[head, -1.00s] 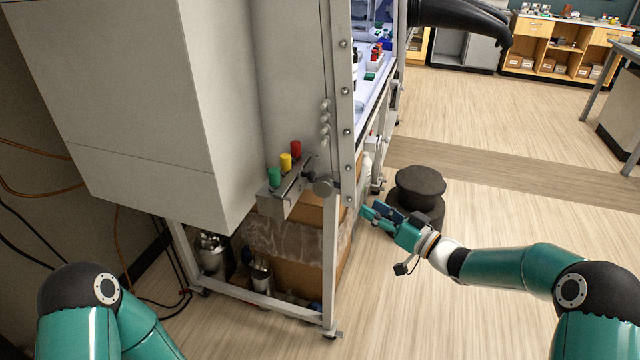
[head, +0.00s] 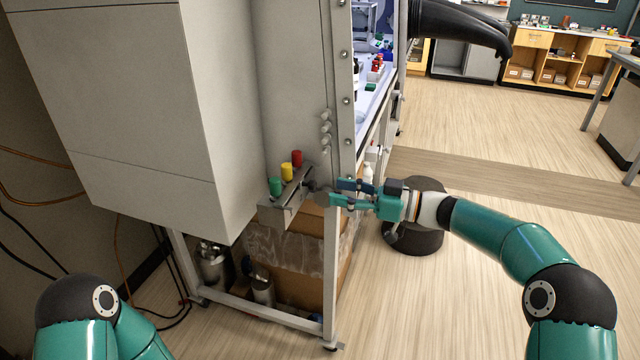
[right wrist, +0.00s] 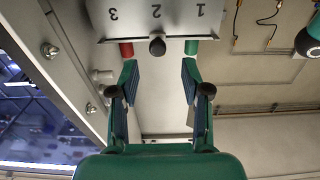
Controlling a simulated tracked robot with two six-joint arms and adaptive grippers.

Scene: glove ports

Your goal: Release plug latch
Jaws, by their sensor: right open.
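Green (head: 275,186), yellow (head: 287,171) and red (head: 297,158) plugs stand in a row on a grey metal bracket (head: 279,214) on the cabinet side. My right gripper (head: 337,193) is open and points left, close to the knob; contact cannot be told. In the right wrist view, its open fingers (right wrist: 159,78) straddle the line of a dark knob (right wrist: 157,46), with the red plug (right wrist: 126,49) and green plug (right wrist: 191,47) to either side. The panel above reads 3, 2, 1 upside down. No latch can be clearly told apart.
The cabinet's metal frame post (head: 346,90) stands right by my right gripper. A dark round stool (head: 415,240) is below and behind it. A cardboard box (head: 300,262) and metal canisters (head: 211,262) fill the lower shelf. Open floor lies to the right.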

